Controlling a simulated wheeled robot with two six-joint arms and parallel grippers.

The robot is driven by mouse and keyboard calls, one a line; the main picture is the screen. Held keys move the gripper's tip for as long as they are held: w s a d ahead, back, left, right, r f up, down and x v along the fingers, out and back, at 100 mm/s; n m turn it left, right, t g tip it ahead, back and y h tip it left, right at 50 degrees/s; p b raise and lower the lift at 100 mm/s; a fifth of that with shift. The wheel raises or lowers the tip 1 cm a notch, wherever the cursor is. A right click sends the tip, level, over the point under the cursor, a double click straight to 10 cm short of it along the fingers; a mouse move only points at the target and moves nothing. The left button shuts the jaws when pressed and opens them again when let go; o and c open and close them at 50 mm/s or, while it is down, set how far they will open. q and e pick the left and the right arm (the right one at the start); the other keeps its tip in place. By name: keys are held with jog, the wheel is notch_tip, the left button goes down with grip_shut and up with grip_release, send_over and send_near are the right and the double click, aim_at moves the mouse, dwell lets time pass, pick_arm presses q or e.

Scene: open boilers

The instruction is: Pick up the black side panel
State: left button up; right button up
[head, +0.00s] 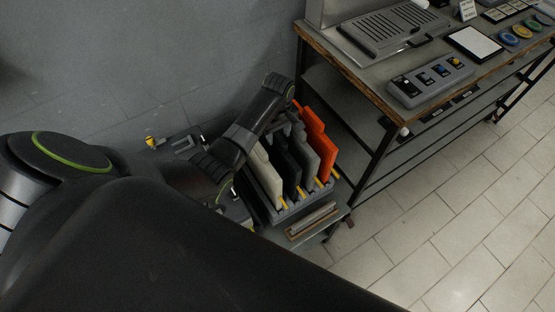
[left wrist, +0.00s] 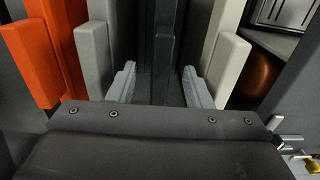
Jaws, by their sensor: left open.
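The black side panel (head: 285,166) stands upright in a rack, between a cream panel (head: 265,176) and a grey panel (head: 308,152). In the left wrist view the black panel (left wrist: 165,48) runs up the middle of the picture. My left gripper (left wrist: 159,70) is open, with one finger on each side of the black panel and a visible gap on both sides. In the head view my left arm reaches over to the far side of the rack, and the fingers are largely hidden there. My right gripper is not in view.
An orange panel (head: 320,142) stands at the rack's right end. The neighbouring grey panel (left wrist: 92,58) and cream panel (left wrist: 228,62) are close to my fingers. A workbench (head: 375,86) with a switch box (head: 432,82) stands to the right. Tiled floor (head: 460,210) in front of it is clear.

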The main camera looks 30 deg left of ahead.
aim_at(277, 142)
pick_arm(q)
jog(key=shift+a+f, duration=0.1)
jog(key=shift+f, duration=0.25)
notch_tip(277, 142, down, 3)
jog(key=shift+a+r+p, duration=0.1)
jog(key=shift+a+p, duration=0.05)
jog(key=shift+p, duration=0.15)
jog(key=shift+w+f, duration=0.1)
jog(key=shift+f, duration=0.7)
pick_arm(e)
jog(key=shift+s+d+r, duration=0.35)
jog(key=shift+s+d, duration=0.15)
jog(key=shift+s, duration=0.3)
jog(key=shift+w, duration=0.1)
pick_arm(q)
jog(key=shift+c, duration=0.6)
grip_shut()
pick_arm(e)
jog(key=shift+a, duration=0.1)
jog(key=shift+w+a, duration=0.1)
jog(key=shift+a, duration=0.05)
